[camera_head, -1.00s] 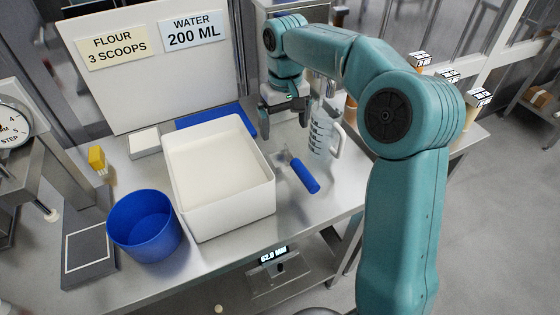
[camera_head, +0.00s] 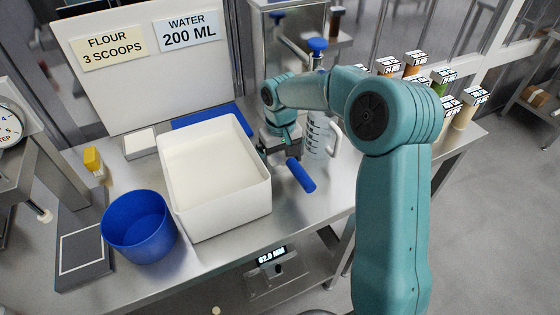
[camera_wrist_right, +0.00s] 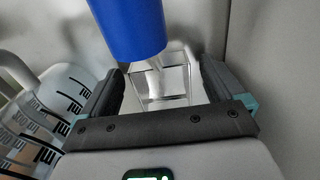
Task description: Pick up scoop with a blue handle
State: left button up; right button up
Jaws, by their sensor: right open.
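The scoop's blue handle (camera_head: 301,175) lies on the steel table, right of the white flour bin. In the right wrist view the blue handle (camera_wrist_right: 130,25) comes in from the top, and the clear or metal scoop head (camera_wrist_right: 160,78) shows between the jaws. My right gripper (camera_head: 279,152) is low over the scoop's head end, beside the bin; its fingers (camera_wrist_right: 160,95) are apart on either side of the scoop head. I cannot tell whether they touch it. In the head view the gripper hides most of the scoop head. My left gripper is not in view.
The white bin (camera_head: 237,211) holds white flour. A clear measuring jug (camera_head: 320,137) stands close right of the gripper. A blue bowl (camera_head: 139,226) and a scale (camera_head: 83,250) are at left. Several jars stand at the back right. A blue-topped tap (camera_head: 317,45) is behind.

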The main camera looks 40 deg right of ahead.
jog(key=shift+w, duration=0.1)
jog(key=c, duration=1.1)
jog(key=shift+c, duration=0.2)
notch_tip(320, 180, up, 20)
jog(key=p, duration=0.2)
jog(key=shift+p, duration=0.35)
